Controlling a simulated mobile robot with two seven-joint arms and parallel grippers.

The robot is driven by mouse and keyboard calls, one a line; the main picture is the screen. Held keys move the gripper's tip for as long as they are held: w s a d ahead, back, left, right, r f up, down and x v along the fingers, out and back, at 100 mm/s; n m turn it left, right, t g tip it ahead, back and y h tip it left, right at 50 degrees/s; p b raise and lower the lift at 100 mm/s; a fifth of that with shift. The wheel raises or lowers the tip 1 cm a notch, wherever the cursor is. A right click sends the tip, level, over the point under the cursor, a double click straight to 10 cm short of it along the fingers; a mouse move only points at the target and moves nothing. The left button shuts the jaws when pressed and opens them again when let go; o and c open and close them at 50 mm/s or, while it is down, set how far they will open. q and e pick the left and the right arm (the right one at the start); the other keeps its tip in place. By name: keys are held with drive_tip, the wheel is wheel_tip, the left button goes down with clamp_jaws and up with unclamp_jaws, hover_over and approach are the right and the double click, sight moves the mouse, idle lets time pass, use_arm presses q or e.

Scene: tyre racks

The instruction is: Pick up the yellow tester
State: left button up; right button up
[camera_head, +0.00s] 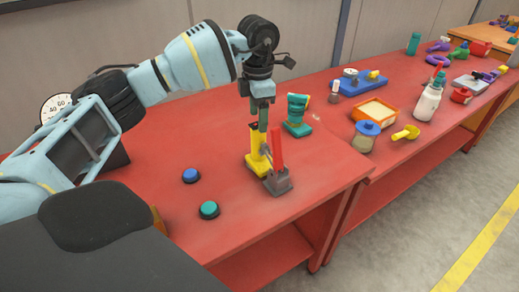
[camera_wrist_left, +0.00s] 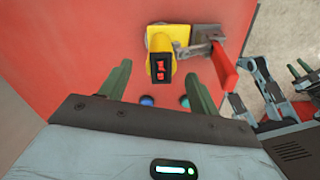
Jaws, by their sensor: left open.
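In the left wrist view the yellow tester (camera_wrist_left: 160,52) shows from above, with a black face and red marks. My left gripper (camera_head: 262,118) points down just above the tester. In the left wrist view its green fingers (camera_wrist_left: 158,88) are apart, and the tester shows beyond and between their tips, not gripped. A grey clamp with a red handle (camera_head: 277,158) stands right beside the tester.
A blue button (camera_head: 190,175) and a green button (camera_head: 209,209) lie on the red table (camera_head: 240,225). A green device (camera_head: 298,115) stands behind the tester. A jar with a blue lid (camera_head: 365,135), an orange tray (camera_head: 375,112) and a white bottle (camera_head: 428,101) stand to the right.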

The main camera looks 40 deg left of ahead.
use_arm(q)
drive_tip(key=shift+f, duration=2.3)
clamp_jaws()
